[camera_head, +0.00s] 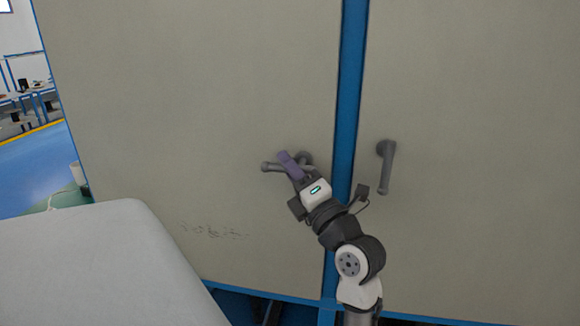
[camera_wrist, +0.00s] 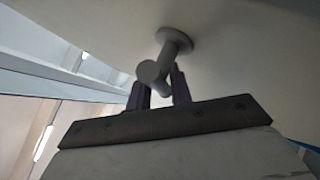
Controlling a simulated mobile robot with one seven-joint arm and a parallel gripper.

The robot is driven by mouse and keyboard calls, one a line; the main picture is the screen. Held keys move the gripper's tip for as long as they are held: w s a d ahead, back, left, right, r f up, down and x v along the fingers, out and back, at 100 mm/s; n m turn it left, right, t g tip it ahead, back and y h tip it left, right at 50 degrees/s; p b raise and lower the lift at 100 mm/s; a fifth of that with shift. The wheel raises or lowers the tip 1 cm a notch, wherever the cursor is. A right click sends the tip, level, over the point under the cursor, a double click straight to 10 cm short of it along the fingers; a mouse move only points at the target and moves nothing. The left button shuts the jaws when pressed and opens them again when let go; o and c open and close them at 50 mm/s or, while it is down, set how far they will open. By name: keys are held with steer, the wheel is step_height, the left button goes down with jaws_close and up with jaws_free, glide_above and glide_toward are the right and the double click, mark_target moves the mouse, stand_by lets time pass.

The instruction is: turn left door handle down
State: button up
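The left door handle (camera_head: 271,167) is a grey lever on the left beige door. Its lever lies roughly level, pointing left from its round base. My gripper (camera_head: 291,166) is at this lever, with its purple fingers across it, and hides part of it. In the wrist view, the handle (camera_wrist: 153,72) shows with its rounded end toward the camera. The two fingers of my gripper (camera_wrist: 159,88) stand apart on either side of it. Whether they touch the lever is hard to tell.
The right door handle (camera_head: 387,170) hangs downward on the right door. A blue post (camera_head: 348,100) runs between the doors. A pale grey rounded surface (camera_head: 100,260) fills the lower left. Open blue floor (camera_head: 35,170) and workbenches lie beyond the left edge.

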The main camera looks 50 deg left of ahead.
jaws_close()
